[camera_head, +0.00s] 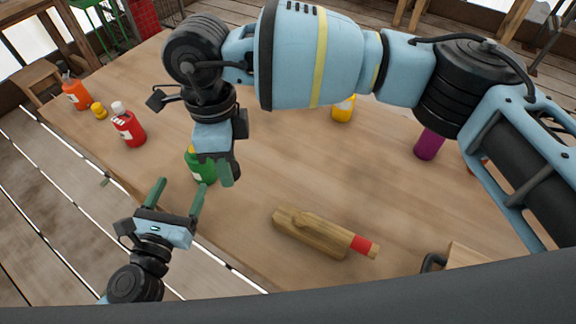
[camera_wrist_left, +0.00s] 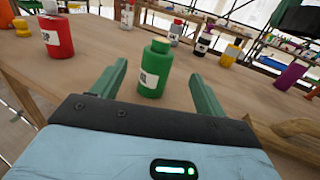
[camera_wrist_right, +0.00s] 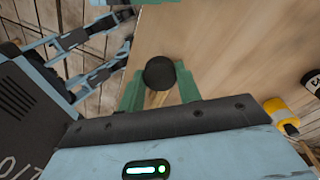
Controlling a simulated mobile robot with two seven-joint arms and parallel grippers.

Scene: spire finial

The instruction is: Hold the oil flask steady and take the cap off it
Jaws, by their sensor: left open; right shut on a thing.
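The oil flask (camera_head: 204,168) is a green bottle with a white label, upright near the table's edge. In the left wrist view the flask (camera_wrist_left: 154,77) shows a bare green neck with no dark cap on it. My left gripper (camera_head: 180,187) is open, with its fingers spread to either side of the flask and apart from it. My right gripper (camera_head: 226,172) is raised and partly hides the flask in the head view. In the right wrist view it is shut on a round dark cap (camera_wrist_right: 159,73), with wood visible below.
A red bottle (camera_head: 128,127), an orange bottle (camera_head: 76,93) and a small yellow item (camera_head: 99,110) stand to the left. A wooden tool with a red band (camera_head: 325,234) lies at the front. Yellow (camera_head: 344,109) and purple (camera_head: 429,145) containers stand right. The table's middle is clear.

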